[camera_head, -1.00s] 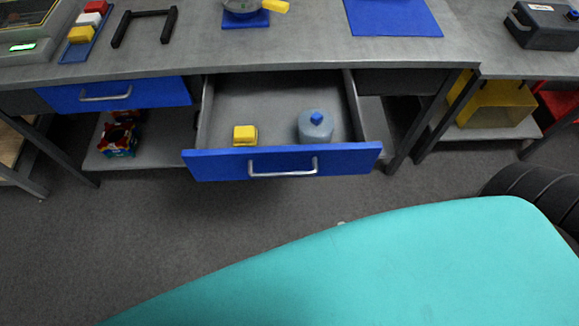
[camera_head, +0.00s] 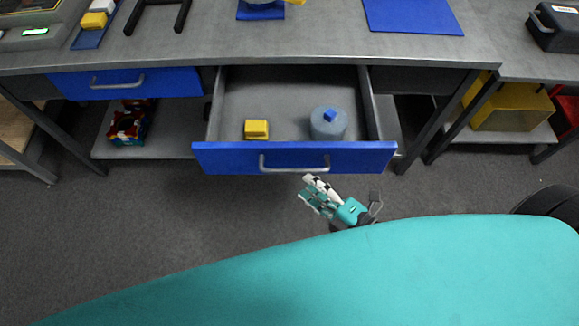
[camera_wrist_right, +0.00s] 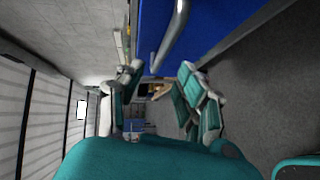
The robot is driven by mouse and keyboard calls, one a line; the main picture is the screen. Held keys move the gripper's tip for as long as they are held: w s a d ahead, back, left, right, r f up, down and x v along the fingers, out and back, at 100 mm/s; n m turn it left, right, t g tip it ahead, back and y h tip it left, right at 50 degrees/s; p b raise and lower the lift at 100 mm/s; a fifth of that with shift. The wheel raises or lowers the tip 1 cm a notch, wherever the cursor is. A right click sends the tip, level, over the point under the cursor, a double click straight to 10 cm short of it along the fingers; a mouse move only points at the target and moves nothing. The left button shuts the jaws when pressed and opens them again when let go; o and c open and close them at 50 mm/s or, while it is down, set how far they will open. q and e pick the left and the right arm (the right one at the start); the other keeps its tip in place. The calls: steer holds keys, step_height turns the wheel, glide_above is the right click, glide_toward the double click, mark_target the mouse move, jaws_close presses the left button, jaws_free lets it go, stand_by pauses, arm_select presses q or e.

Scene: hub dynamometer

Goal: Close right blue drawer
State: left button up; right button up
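The right blue drawer (camera_head: 225,160) is pulled out from under the workbench. Its silver bar handle (camera_head: 296,168) is on the front face. Inside lie a yellow block (camera_head: 256,129) and a blue-grey round container with a blue knob (camera_head: 327,124). My right gripper (camera_head: 312,189) is just in front of and below the drawer front, near the handle's right end, apart from it as far as I can tell. In the right wrist view its fingers (camera_wrist_right: 156,95) are spread with nothing between them; the drawer front (camera_wrist_right: 212,25) and handle (camera_wrist_right: 174,36) are beyond. My left gripper is not in view.
The left blue drawer (camera_head: 125,83) is shut. The workbench top (camera_head: 320,45) carries a blue mat (camera_head: 412,16) and other items. A shelf below holds a colourful box (camera_head: 129,124). A yellow bin (camera_head: 512,107) stands at right. The floor before the drawer is clear.

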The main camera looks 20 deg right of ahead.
mark_target(292, 172)
steer(key=x, duration=0.7)
steer(key=shift+w+a, duration=0.15)
steer(key=shift+w, duration=0.15)
steer(key=shift+c, duration=0.4)
jaws_close()
